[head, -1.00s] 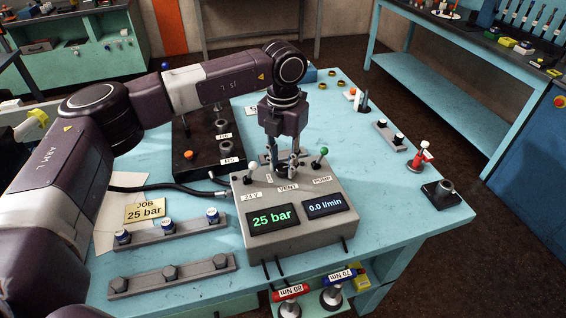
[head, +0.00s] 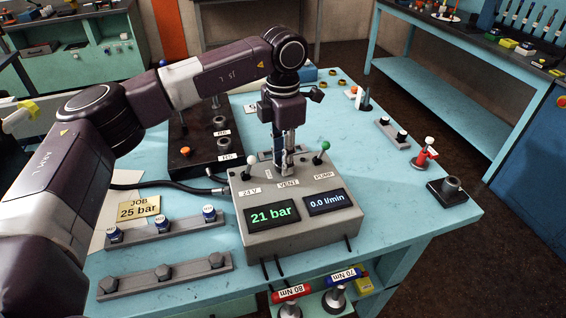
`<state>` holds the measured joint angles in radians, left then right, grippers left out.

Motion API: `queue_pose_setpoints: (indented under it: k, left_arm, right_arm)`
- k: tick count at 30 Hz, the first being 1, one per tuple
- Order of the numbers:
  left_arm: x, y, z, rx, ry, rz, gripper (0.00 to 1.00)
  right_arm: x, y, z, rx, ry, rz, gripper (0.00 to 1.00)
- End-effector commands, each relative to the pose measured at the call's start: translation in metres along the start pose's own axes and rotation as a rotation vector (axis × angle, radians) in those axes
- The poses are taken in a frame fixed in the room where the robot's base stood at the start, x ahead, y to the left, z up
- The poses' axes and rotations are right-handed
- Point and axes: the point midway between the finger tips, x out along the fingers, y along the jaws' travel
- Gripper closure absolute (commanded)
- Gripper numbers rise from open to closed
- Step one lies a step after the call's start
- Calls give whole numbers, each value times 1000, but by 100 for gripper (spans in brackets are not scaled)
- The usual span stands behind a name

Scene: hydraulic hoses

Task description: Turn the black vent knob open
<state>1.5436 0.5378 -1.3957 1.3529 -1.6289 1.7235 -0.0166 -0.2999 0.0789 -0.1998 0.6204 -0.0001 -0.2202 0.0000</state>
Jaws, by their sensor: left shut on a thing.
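A grey control box (head: 262,236) stands on the blue bench. Its left display (head: 272,214) reads 21 bar in green, and its right display (head: 328,203) reads 0.0 l/min. My left gripper (head: 284,173) points straight down at the top of the box, just behind the VENT label (head: 288,184). It is shut on the black vent knob, which its fingers almost wholly hide, so I cannot tell the knob's angle. My right gripper is not in view.
A white-tipped 24 V lever (head: 252,161) and a green-tipped PUMP lever (head: 325,147) flank the gripper closely. A black block (head: 186,160) with fittings stands behind left. Grey racks of fittings lie to the left. The bench's right part is mostly clear.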

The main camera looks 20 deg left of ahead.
Motion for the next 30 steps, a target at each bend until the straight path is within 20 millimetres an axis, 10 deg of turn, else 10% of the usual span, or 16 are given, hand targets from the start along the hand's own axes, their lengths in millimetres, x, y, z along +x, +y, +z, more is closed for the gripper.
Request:
queue_pose_setpoints:
  k: [30]
  left_arm:
    - [-2, 1, 1, 855, -3, 3, 98]
  right_arm:
    - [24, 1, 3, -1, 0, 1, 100]
